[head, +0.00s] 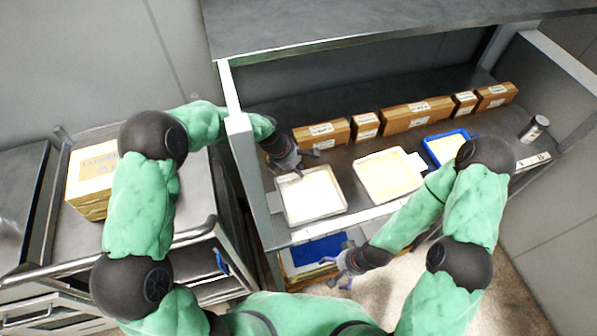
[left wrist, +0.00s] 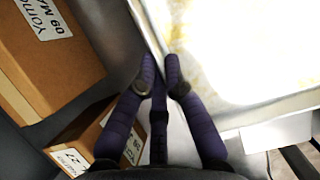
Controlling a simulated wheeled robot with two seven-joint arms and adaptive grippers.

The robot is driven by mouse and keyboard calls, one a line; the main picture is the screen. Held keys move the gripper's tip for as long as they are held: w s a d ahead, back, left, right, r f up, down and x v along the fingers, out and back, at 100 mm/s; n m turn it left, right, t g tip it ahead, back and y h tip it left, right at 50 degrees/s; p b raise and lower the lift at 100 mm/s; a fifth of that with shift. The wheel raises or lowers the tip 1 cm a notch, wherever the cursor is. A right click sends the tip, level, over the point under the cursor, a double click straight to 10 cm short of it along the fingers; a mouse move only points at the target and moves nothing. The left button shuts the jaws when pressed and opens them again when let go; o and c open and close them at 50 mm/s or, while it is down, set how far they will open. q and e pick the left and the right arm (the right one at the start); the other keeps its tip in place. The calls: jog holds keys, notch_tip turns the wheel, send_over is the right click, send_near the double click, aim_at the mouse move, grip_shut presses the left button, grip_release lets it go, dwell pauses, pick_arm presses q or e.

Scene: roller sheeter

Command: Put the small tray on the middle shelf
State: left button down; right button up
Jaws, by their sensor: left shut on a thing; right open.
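A small pale metal tray (head: 311,216) with whitish contents is at the left end of the shelf (head: 350,152) between the top board and a lower level. My left gripper (head: 303,170) is shut on this tray's far rim. In the left wrist view, the fingertips of the left gripper (left wrist: 159,78) pinch the edge of the tray (left wrist: 152,22). I cannot tell whether the tray rests fully on the shelf. My right gripper (head: 342,272) is open and empty, low in front of the shelf edge.
A white tray with a handle (head: 414,160) and a blue tray (head: 428,152) stand to the right. Several cardboard boxes (head: 405,115) line the back, close to my left gripper. A blue tray (head: 318,252) lies lower down. An upright post (head: 249,175) stands left.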

pick_arm(q)
jog(key=shift+w+f, duration=0.1)
jog(key=shift+f, duration=0.35)
jog(key=shift+f, duration=0.1)
jog(key=c, duration=1.3)
grip_release()
